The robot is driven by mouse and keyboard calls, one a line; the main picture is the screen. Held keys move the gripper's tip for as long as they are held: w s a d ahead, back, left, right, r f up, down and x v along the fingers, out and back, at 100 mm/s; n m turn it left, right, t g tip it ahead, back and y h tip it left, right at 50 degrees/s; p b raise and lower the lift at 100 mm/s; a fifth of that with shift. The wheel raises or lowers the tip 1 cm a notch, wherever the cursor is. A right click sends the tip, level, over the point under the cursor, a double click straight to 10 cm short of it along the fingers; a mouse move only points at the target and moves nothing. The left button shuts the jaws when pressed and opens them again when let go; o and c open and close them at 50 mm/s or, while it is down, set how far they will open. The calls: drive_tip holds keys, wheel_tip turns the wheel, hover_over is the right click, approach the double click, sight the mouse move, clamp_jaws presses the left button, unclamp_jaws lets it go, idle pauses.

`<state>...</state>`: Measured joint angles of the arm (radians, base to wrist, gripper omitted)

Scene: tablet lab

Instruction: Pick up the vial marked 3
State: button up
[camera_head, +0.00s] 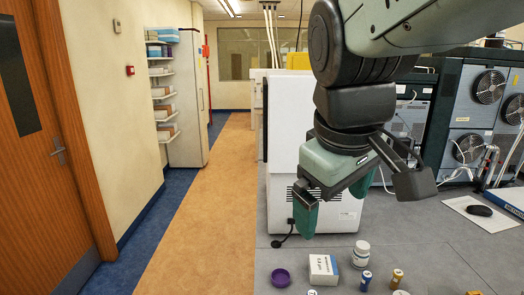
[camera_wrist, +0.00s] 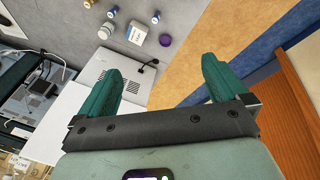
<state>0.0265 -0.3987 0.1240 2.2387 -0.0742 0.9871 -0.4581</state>
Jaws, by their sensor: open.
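Several small vials stand at the front edge of the grey bench. One vial with a blue body (camera_head: 365,281) and one amber vial (camera_head: 396,279) show in the head view, with other tops cut off by the bottom edge. Two small vials (camera_wrist: 113,12) (camera_wrist: 155,17) show at the top of the wrist view. I cannot read a 3 on any of them. My gripper (camera_head: 333,205) is open and empty, high above and behind the vials. In the wrist view its green fingers (camera_wrist: 162,70) are spread wide with nothing between them.
A white pill bottle (camera_head: 361,255), a white labelled box (camera_head: 323,269) and a purple dish (camera_head: 281,278) stand close to the vials. A white machine (camera_head: 285,130) stands behind my gripper. Bare bench (camera_head: 440,240) lies to the right.

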drive_tip(key=s+d+f+m+t+y, duration=0.1)
drive_tip(key=s+m+t, duration=0.1)
drive_tip(key=s+m, duration=0.4)
drive_tip(key=shift+s+f, duration=0.15)
drive_tip(key=shift+s, duration=0.65)
drive_tip(key=shift+d, duration=0.15)
drive_tip(key=c, duration=0.7)
drive_tip(key=shift+c, duration=0.2)
